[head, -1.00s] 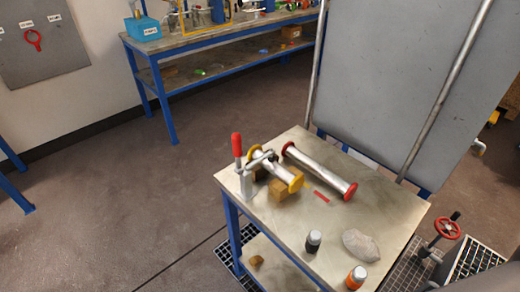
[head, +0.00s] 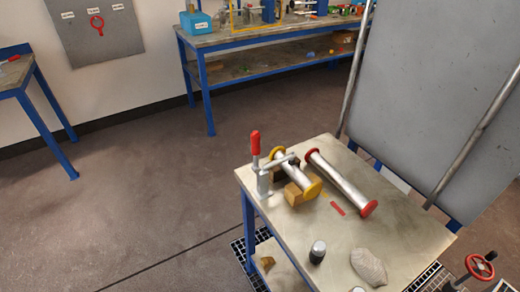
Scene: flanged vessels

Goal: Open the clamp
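The clamp (head: 262,178) stands at the left edge of the small table in the head view. It is metal with a red handle (head: 255,143) that points upright. Its arm reaches right over a short silver vessel with yellow flanges (head: 294,171). The arm appears to lie across the vessel, but whether it presses on it cannot be told. The vessel rests on brown wooden blocks (head: 293,194). Neither of my grippers shows in this view.
A longer silver tube with red end flanges (head: 341,182) lies right of the clamp on the table (head: 290,221). A red strip (head: 338,208), a dark-capped bottle (head: 318,252) and a grey lump (head: 369,267) lie nearer. A large grey panel (head: 440,100) stands behind. Floor at left is open.

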